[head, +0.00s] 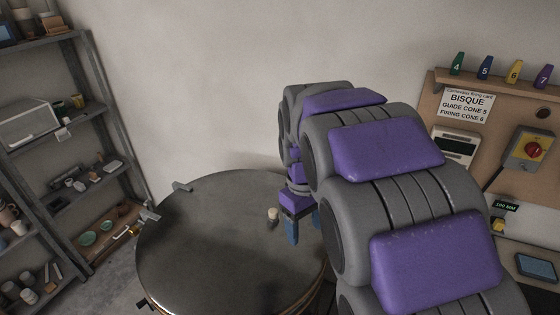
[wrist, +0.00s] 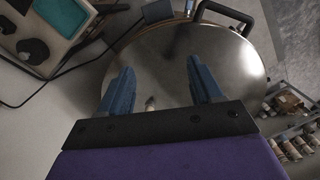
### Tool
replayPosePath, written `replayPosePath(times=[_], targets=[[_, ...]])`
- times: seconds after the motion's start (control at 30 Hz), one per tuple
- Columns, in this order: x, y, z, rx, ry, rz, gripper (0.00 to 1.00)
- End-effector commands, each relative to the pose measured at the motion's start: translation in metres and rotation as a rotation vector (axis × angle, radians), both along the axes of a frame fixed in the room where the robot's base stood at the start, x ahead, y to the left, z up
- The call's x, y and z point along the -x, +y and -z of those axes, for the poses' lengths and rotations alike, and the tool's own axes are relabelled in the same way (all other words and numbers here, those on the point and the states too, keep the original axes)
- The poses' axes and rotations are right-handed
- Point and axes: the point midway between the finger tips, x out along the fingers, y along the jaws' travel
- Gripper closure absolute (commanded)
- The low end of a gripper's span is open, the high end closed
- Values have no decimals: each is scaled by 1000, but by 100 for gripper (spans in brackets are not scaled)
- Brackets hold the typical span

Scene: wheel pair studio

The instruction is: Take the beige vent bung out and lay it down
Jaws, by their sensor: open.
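The beige vent bung (head: 273,214) stands upright on the round grey metal kiln lid (head: 200,235), near its right part. My gripper (head: 303,234) hangs down just to the right of the bung with its blue fingers apart and empty. In the wrist view the open fingers of my gripper (wrist: 160,68) spread over the kiln lid (wrist: 228,70). The bung (wrist: 150,103) shows small between them, close to the dark palm edge. Whether the bung sits in a hole is not clear.
A grey shelf rack (head: 95,110) with pottery stands at the left. At the right is a board with a red switch (head: 533,149) and several coloured cones. A handle (head: 182,187) and clamp (head: 149,214) project at the lid's rim. Most of the lid is bare.

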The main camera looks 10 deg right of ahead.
Motion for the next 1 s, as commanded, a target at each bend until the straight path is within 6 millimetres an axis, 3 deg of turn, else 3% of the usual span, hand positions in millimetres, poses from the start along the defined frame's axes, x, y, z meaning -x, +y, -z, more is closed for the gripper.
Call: replayPosePath(times=[0.03,0.3,0.6,0.8,1.0], targets=[[-22,2,-4,3,-2,-39,35],[-121,-8,-5,-17,-24,-265,35],[-212,-19,13,-55,-56,-528,35],[-250,0,30,-66,-68,-678,35],[-265,10,39,-71,-78,-747,35]])
